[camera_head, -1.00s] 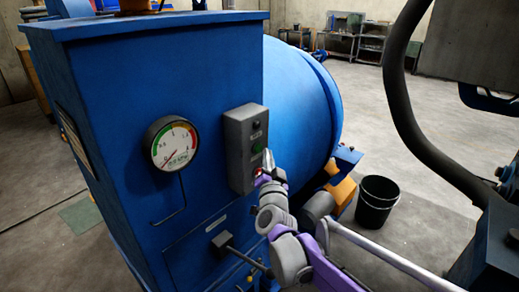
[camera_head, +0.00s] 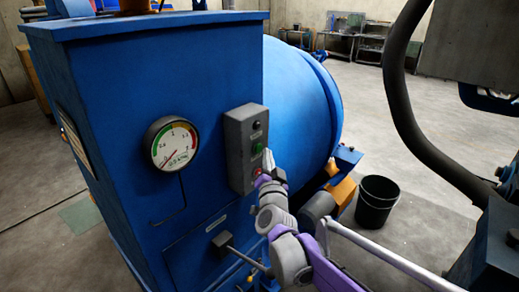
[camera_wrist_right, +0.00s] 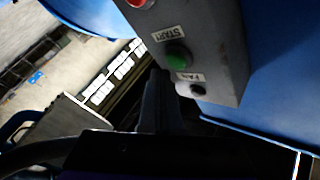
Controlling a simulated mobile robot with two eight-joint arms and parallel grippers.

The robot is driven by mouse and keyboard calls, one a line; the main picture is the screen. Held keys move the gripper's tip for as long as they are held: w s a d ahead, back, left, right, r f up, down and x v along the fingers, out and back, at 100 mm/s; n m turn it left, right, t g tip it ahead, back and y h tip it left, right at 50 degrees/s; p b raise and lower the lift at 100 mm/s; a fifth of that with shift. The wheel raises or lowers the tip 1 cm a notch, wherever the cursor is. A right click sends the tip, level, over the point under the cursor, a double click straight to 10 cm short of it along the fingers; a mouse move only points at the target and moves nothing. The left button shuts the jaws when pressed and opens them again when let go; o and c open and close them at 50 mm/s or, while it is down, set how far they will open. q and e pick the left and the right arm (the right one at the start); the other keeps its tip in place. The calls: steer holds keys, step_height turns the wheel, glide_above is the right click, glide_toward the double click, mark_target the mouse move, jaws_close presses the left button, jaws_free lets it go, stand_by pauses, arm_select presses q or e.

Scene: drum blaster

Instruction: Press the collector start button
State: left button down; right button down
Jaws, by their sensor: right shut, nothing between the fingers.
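A grey control box (camera_head: 236,150) is fixed to the blue machine's corner. It carries a black knob or lamp at the top, a green button (camera_head: 257,147) in the middle and a red one (camera_head: 258,171) below. My left gripper is not in view.
A round pressure gauge (camera_head: 172,145) is on the blue cabinet (camera_head: 110,150) left of the box. A lever (camera_head: 240,255) sticks out below. A black bucket (camera_head: 376,203) stands on the floor at right. A thick dark hose (camera_head: 410,140) hangs at right.

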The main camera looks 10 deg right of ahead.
steer(key=shift+a, duration=0.1)
steer(key=shift+w+a, duration=0.15)
steer(key=shift+w, duration=0.15)
steer(key=shift+w+a, duration=0.3)
steer(key=shift+w, duration=0.05)
stand_by(0.8)
steer(key=shift+s+d, duration=0.55)
steer(key=shift+s, duration=0.1)
